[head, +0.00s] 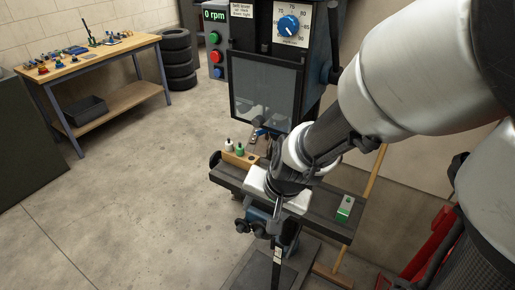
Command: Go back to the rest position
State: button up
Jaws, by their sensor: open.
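My arm reaches in from the upper right, over the drill press table (324,215). My gripper (277,212), with its white hand, is low in front of the machine, above the blue vise (258,224). It is open, and I see nothing held in it. Its fingers are small and partly hidden by the hand and wrist, so I cannot tell whether they touch the vise.
The drill press (268,85) stands close behind my gripper, its display (214,15) reading 0 rpm. A wooden block (240,158) with small bottles and a green-and-white box (345,208) are on its table. A workbench (90,55) and tyres (177,60) stand farther back; the left floor is clear.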

jog(key=shift+r, duration=0.3)
jog(key=s+d+r+n+h, duration=0.1)
jog(key=s+d+r+n, duration=0.1)
jog(key=s+d+r, duration=0.3)
jog(key=s+d+r+n+t+h, duration=0.1)
jog(key=s+d+r, duration=0.3)
jog(key=r, duration=0.7)
jog(key=shift+s+d+r+n+t, duration=0.3)
jog(key=shift+s+d+r+n, duration=0.05)
jog(key=shift+d+n, duration=0.45)
